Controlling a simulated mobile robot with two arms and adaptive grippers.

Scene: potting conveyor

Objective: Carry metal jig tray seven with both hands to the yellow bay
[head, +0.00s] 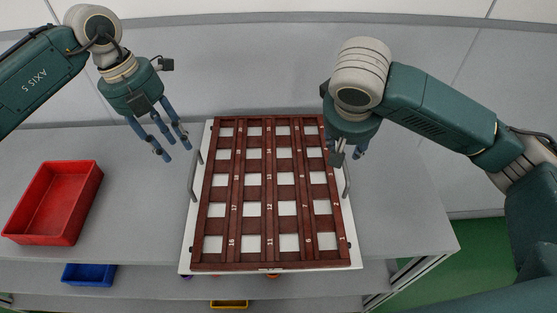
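The jig tray (187,255) is a pale plate bearing a dark red-brown grid of numbered slots, lying flat on the grey table. It has a metal handle on its left side (192,178) and another on its right side (347,182). My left gripper (168,145) is open and empty, its blue fingers spread above and left of the left handle, apart from it. My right gripper (347,156) is close to the upper end of the right handle; its fingers look apart, and contact is not clear. No tray label is readable as seven.
A red bin (52,204) stands on the table at the left. A blue bin (88,275) and a yellow bin (229,304) show below the table's front edge. Bare table lies on both sides of the tray. No marked yellow bay is seen.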

